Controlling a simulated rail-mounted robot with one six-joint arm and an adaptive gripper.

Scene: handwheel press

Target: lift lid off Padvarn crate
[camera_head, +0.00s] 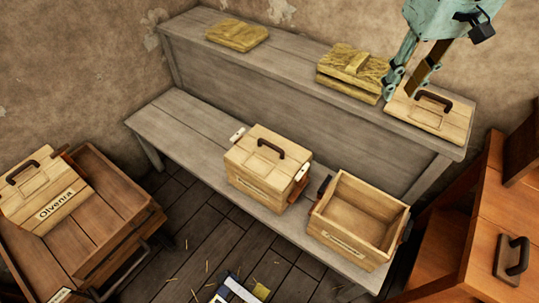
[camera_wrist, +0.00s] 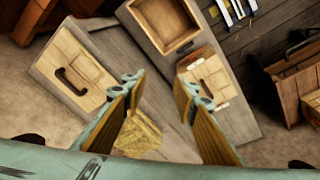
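Two pale wooden crates stand on the lower bench. The middle crate (camera_head: 245,181) has its lid (camera_head: 268,149) on, with a dark handle on top. The right crate (camera_head: 338,239) is open and looks empty. Both front labels are too small to read, so I cannot tell which is Padvarn. A loose lid (camera_head: 430,112) with a dark handle lies on the upper shelf; it also shows in the wrist view (camera_wrist: 85,88). My gripper (camera_head: 403,92) is open and empty above the shelf beside that loose lid; its spread fingers show in the wrist view (camera_wrist: 158,85).
Straw-coloured bundles (camera_head: 352,66) (camera_head: 236,34) lie on the upper shelf (camera_head: 290,62). At left, a lid marked Olvenra (camera_head: 45,190) rests on a brown box (camera_head: 112,217). An orange-brown wooden unit (camera_head: 460,262) with a handle stands at right. The lower bench's left end is clear.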

